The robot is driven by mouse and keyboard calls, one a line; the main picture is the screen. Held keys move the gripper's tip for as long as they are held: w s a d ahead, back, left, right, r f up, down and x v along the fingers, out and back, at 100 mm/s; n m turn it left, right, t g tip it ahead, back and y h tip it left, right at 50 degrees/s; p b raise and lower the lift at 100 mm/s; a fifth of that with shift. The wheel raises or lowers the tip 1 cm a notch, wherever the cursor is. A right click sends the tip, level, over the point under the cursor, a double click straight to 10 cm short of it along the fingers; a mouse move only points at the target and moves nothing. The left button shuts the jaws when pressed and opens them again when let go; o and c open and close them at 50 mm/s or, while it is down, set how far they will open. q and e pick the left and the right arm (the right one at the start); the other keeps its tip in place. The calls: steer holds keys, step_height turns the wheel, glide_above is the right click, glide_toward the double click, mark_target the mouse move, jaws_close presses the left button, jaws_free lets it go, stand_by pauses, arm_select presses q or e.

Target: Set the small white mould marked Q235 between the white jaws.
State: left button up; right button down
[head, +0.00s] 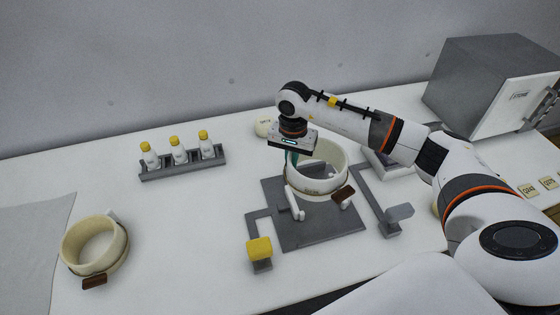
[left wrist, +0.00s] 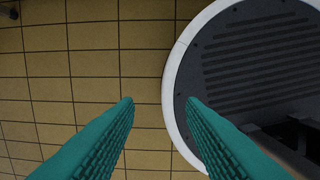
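The white round mould (head: 338,158) is an open ring with a brown tab and a small front label too small to read surely. It is above or at the grey base plate (head: 325,234), around the white jaws, one at left (head: 295,204) and one partly hidden at right (head: 347,204). I cannot tell whether it rests there. My right gripper (head: 291,158) points down at the mould's left rim, its teal fingers seemingly shut on the wall. In the left wrist view my left gripper (left wrist: 158,102) is open and empty above the tiled floor.
A larger cream ring mould (head: 120,242) stands at left. A rack (head: 185,170) holds three yellow-capped bottles. A yellow block (head: 260,248) and a grey paddle (head: 399,212) flank the plate. A cream round piece (head: 264,127) lies behind. A grey cabinet (head: 470,75) stands back right.

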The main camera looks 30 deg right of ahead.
steer(key=shift+w+d+f+b, duration=0.15)
steer(key=shift+f+b, duration=0.1)
steer(key=shift+f, duration=0.35)
steer(key=shift+w+a+f+b, duration=0.1)
steer(key=shift+f+b, duration=0.1)
steer(key=shift+f, duration=0.35)
step_height(320, 180, down, 3)
steer(key=shift+w+r+b, duration=0.1)
steer(key=shift+r+b, duration=0.1)
steer(key=shift+b, duration=0.4)
steer(key=shift+f+b, duration=0.3)
steer(key=shift+f, duration=0.5)
arm_select(q)
steer(key=shift+d+f, duration=0.15)
steer(key=shift+f, duration=0.45)
steer(key=shift+d+f, duration=0.15)
steer(key=shift+f, duration=0.45)
